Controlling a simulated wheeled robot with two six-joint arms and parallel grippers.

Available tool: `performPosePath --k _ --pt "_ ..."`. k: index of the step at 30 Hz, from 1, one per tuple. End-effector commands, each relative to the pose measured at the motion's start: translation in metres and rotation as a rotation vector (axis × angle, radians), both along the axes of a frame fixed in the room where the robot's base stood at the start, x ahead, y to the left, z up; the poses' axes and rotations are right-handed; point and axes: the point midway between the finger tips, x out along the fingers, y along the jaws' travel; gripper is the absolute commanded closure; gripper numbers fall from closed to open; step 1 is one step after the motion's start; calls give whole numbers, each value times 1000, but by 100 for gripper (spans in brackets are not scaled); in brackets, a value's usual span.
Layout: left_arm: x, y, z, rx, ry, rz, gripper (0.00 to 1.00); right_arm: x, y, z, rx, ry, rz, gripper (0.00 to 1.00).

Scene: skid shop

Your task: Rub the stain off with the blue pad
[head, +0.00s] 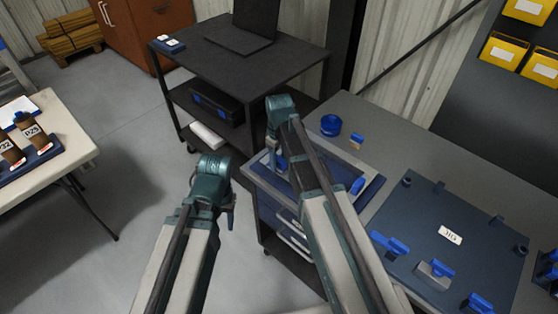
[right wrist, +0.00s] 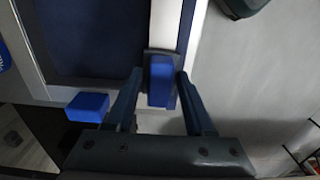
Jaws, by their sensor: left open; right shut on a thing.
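My right gripper (head: 279,168) is over the left end of a blue-floored tray (head: 318,201) on top of a drawer cart. In the right wrist view the right gripper (right wrist: 160,82) is shut on a small blue block (right wrist: 161,68), which looks like the blue pad, at the tray's pale rim. I cannot tell whether the pad touches the tray. My left gripper (head: 229,212) is open and empty above the floor, left of the cart. I make out no stain; my right arm hides part of the tray.
A second blue block (right wrist: 88,106) is near the tray's rim. A grey bench (head: 400,150) at right holds a blue round thing (head: 330,124) and a dark board (head: 450,262) with blue-handled clamps. A black cart (head: 240,60) stands behind, a pale table (head: 60,135) at left.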

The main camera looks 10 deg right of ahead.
Motion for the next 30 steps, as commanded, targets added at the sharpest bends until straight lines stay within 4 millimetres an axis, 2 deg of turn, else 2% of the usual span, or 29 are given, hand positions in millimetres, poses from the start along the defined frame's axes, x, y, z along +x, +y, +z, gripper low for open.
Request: performPosePath --k 1,12,25,30 --pt "0 0 10 0 0 0 50 0 0 10 0 0 0 100" --pt "0 0 46 0 0 0 50 0 0 46 0 0 0 100" --pt "0 0 49 0 0 0 50 0 0 49 0 0 0 100" --pt "0 0 60 0 0 0 50 0 0 60 0 0 0 100"
